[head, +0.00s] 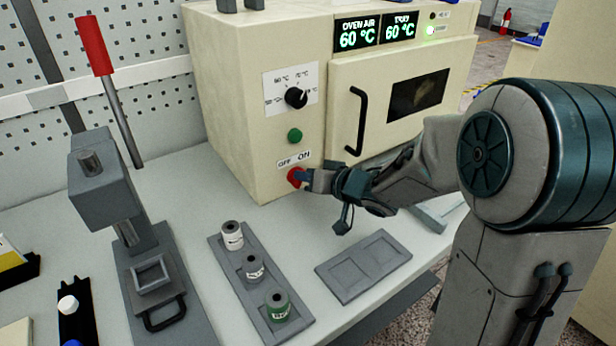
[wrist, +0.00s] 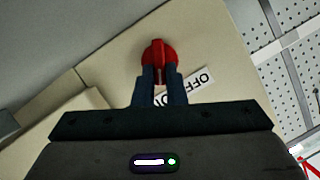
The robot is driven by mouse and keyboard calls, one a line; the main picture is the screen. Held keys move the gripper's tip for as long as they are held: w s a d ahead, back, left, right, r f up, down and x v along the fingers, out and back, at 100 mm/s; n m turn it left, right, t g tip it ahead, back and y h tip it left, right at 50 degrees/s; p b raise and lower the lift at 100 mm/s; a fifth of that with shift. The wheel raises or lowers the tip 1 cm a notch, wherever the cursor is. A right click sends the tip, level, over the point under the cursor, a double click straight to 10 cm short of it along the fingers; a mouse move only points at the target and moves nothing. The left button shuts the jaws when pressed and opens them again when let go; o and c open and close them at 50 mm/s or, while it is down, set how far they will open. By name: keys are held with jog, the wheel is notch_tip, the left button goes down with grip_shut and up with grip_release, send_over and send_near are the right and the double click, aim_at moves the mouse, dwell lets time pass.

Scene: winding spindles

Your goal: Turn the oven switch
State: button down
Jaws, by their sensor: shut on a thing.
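The oven (head: 240,95) is a cream box at the back of the bench. Its red switch (head: 294,177) sits low on the front, under the OFF/ON label (head: 294,158). My gripper (head: 304,176) reaches it from the right and is shut on it. In the wrist view the red switch (wrist: 158,58) is between the two dark fingers (wrist: 160,80), with its red ridge upright in the picture. The OFF label (wrist: 188,88) is partly hidden behind the right finger.
A black dial (head: 296,97) and a green button (head: 295,135) sit above the switch. The black oven door handle (head: 357,120) stands out near my arm. A rack of spindles (head: 223,270), an empty grey tray (head: 363,265) and a lever press (head: 125,220) stand in front.

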jog(key=shift+s+a+n+t+h+b, duration=0.15)
jog(key=shift+n+t+h+b, duration=0.15)
jog(key=shift+n+b, duration=0.25)
jog(key=shift+s+a+n+t+h+b, duration=0.1)
jog(key=shift+n+t+h+b, duration=0.1)
jog(key=shift+n+h+b, duration=0.35)
jog(key=n+b, duration=0.1)
jog(key=n+h+b, duration=0.1)
jog(key=b, duration=0.1)
jog(key=shift+a+f+t, duration=0.2)
jog(key=shift+t, duration=0.2)
jog(key=n+b, duration=0.1)
jog(key=b, duration=0.1)
jog(key=n+h+b, duration=0.1)
jog(key=b, duration=0.2)
jog(key=t+b, duration=0.1)
jog(key=b, duration=0.1)
jog(key=shift+s+a+f+n+h+b, duration=0.1)
jog(key=shift+s+a+n+h+b, duration=0.15)
jog(key=shift+n+b, duration=0.15)
jog(key=n+b, duration=0.1)
jog(key=b, duration=0.2)
jog(key=shift+a+t+h, duration=0.1)
jog(key=shift+t+h, duration=0.2)
jog(key=shift+r+n+b, duration=0.25)
jog(key=shift+n+b, duration=0.05)
jog(key=shift+b, duration=0.1)
jog(key=c, duration=1.5)
grip_release()
jog(key=shift+s, duration=0.1)
